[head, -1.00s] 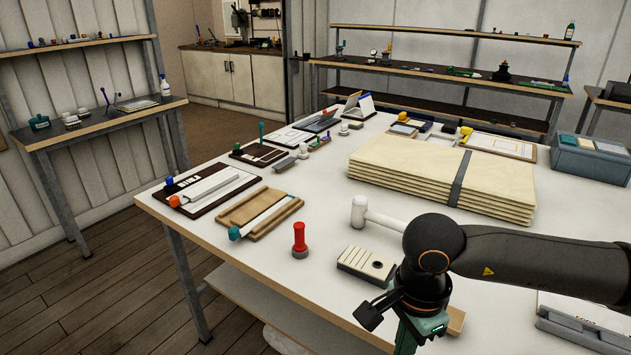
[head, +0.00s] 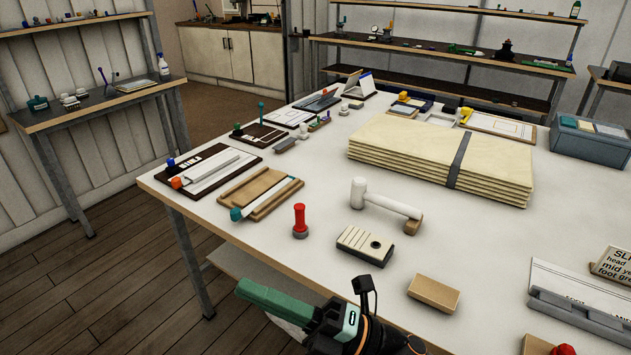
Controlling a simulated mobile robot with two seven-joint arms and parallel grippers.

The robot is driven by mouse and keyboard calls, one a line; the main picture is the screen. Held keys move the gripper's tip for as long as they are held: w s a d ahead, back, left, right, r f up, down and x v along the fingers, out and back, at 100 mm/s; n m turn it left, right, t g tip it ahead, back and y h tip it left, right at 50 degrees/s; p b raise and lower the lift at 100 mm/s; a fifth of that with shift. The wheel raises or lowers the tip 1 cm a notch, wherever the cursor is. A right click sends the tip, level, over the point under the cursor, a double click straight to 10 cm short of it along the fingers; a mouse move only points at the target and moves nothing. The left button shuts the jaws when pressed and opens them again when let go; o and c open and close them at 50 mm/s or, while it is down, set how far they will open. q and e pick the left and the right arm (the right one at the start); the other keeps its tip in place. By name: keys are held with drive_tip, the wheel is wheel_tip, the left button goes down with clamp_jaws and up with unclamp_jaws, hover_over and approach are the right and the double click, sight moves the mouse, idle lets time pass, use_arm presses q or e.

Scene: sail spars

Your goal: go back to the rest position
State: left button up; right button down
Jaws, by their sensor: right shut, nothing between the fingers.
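My right gripper (head: 246,290) is at the bottom middle of the head view, in front of the table's front edge. Its green fingers point left and are shut with nothing visible between them. It touches no object on the table that I can see. My left gripper is not in view. The white table (head: 330,270) stretches away behind the right gripper.
A strapped stack of cream cloth (head: 420,160) lies behind. Floor (head: 110,280) is clear at the left.

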drive_tip(key=w+d+f+m+t+h, duration=0.3)
drive_tip(key=d+f+m+t+h, duration=0.4)
drive_tip(key=m, duration=0.4)
drive_tip(key=w+d+f+m+t+h, duration=0.4)
drive_tip(key=d+f+m+h, duration=0.15)
drive_tip(key=f+m, duration=0.45)
drive_tip(key=s+d+f+m+g+h, duration=0.3)
drive_tip(key=s+f, duration=0.4)
drive_tip(key=f, duration=0.3)
drive_tip(key=s+d+f+m+g+h+p, duration=0.1)
drive_tip(key=s+d+f+m+g+h, duration=0.2)
drive_tip(key=s+d+f+m, duration=0.5)
drive_tip(key=shift+d+f+g+h, duration=0.2)
drive_tip(key=shift+f+g+h, duration=0.1)
drive_tip(key=shift+f+h, duration=0.6)
